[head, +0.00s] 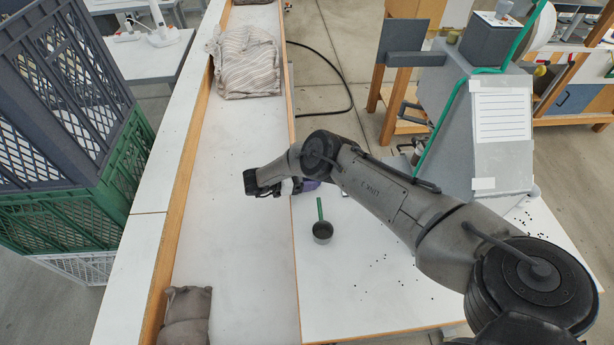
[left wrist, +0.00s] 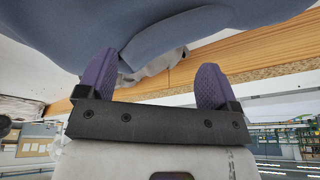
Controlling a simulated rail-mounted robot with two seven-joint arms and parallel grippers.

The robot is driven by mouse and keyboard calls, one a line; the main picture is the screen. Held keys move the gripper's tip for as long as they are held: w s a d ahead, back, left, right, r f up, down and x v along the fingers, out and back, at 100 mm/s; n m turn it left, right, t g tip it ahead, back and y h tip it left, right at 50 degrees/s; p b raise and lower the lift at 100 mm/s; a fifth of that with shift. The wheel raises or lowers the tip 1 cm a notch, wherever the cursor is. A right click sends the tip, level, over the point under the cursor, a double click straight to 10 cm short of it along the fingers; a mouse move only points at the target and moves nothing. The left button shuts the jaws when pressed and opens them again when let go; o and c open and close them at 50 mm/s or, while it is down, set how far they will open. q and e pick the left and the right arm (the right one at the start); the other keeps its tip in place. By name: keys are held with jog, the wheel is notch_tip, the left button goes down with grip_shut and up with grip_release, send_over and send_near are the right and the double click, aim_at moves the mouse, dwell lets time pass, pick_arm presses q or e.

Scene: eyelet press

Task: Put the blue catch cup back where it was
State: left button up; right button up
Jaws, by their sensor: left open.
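I cannot make out the blue catch cup for certain in either view. In the left wrist view my left gripper (left wrist: 152,88) is open, its two purple fingers spread wide. A large smooth blue-grey shape (left wrist: 200,30) fills the top of that view, close beyond the fingertips; I cannot tell what it is or whether they touch it. In the head view one arm of mine reaches in from the lower right over the white table. A small purple part (head: 309,185), perhaps right gripper fingers, shows below its elbow, mostly hidden. My left gripper is not identifiable there.
A dark scoop with a green handle (head: 322,230) lies on the white table (head: 345,300), with dark specks scattered nearby. A grey press (head: 480,130) stands at right. Crates (head: 75,170) are stacked left.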

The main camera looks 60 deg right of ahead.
pick_arm(q)
jog(key=shift+f, duration=0.15)
pick_arm(e)
jog(key=shift+f, duration=0.2)
pick_arm(q)
jog(key=shift+d, duration=0.15)
pick_arm(e)
jog(key=o, duration=0.9)
pick_arm(q)
jog(key=shift+f, duration=0.1)
jog(key=shift+a+f+b, duration=0.2)
jog(key=shift+f+b, duration=0.8)
jog(key=shift+b, duration=0.15)
jog(key=shift+r, duration=0.1)
jog(key=shift+d, duration=0.2)
pick_arm(e)
jog(key=shift+v, duration=6.8)
pick_arm(q)
jog(key=shift+a, duration=0.15)
pick_arm(e)
jog(key=shift+s+a, duration=0.15)
jog(key=shift+a, duration=0.1)
